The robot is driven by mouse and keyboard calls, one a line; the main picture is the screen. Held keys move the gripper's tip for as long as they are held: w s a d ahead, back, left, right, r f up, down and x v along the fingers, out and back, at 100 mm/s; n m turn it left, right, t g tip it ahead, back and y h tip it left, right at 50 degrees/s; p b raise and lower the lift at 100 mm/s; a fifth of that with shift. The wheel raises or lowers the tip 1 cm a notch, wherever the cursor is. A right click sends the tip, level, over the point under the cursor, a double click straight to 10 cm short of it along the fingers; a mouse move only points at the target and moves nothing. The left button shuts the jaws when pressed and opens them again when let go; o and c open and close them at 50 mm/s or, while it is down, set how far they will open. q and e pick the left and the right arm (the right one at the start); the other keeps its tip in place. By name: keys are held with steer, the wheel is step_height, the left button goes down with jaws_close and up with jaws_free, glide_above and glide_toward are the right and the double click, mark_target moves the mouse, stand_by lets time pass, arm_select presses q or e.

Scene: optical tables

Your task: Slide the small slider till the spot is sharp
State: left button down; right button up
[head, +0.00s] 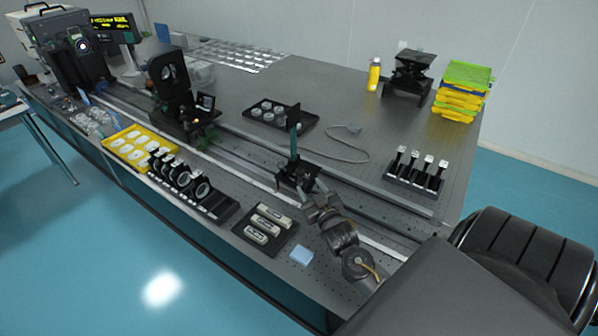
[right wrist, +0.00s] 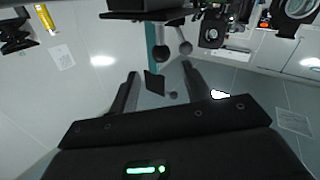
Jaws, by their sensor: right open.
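The small slider (head: 297,173) is a black carriage on the long rail, with a thin teal post and a dark plate (head: 294,116) standing upright on it. My right gripper (head: 308,188) is at the slider's near right side. In the right wrist view the fingers of the right gripper (right wrist: 160,72) are apart, with round dark knobs (right wrist: 185,48) beyond and between them. The slider's black underside or edge (right wrist: 145,15) shows at the top there. I cannot tell whether a finger touches a knob. No spot of light is clear on the plate. My left gripper is out of view.
The rail (head: 240,152) runs diagonally along the table. A larger black mount (head: 170,85) stands farther up it. A lens rack (head: 190,185), a tray of pale blocks (head: 265,230) and a blue pad (head: 301,255) lie on the near side. A cable (head: 340,157) lies behind the slider.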

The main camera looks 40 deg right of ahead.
mark_target(302, 175)
steer(key=p+x, duration=0.1)
steer(key=x, duration=0.6)
steer(key=shift+w, duration=0.15)
steer(key=shift+w+d, duration=0.1)
steer(key=shift+w, duration=0.4)
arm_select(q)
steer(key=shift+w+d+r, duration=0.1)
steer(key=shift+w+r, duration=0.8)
arm_select(e)
jaws_close()
steer(key=shift+d, duration=0.1)
